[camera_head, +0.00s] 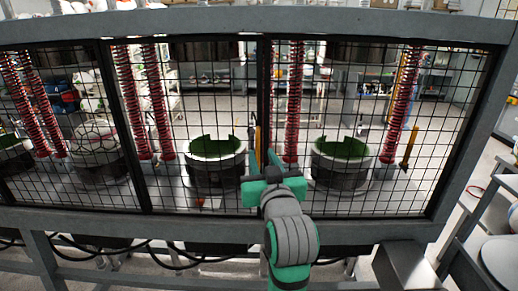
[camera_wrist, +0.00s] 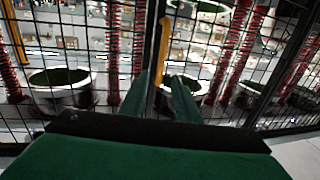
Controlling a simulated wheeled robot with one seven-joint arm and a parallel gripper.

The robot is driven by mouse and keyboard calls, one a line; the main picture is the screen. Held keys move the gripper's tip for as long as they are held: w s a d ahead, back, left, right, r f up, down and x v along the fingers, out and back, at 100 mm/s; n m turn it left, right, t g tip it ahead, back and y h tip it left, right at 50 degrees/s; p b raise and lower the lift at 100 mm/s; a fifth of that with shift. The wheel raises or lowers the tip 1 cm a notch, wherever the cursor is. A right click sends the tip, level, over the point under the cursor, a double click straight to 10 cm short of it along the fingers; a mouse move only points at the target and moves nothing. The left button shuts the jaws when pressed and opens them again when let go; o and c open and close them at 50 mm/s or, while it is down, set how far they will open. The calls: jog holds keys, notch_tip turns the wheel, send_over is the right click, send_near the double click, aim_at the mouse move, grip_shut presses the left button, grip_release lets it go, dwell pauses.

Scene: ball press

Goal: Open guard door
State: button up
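The guard door is a black-framed wire-mesh panel (camera_head: 360,195) in a grey frame, flush with its neighbours and seemingly shut. Another mesh panel (camera_head: 200,110) adjoins it on the left at a dark vertical post (camera_head: 265,80). I cannot tell whether the fingers touch the post, or whether the yellow bar is before or behind the mesh.
Behind the mesh stand round press pots (camera_head: 215,165) with green insides and red spring-like columns (camera_head: 296,100). A ball (camera_head: 95,140) sits in a pot at the left. A grey rail (camera_head: 150,222) runs below the panels. A grey bench (camera_head: 488,210) stands at the right.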

aim_at(258, 146)
jog(key=shift+w+a, duration=0.25)
jog(key=shift+w, duration=1.1)
jog(key=shift+w+a, duration=0.2)
jog(key=shift+w, duration=1.1)
jog(key=shift+c, duration=0.2)
grip_shut()
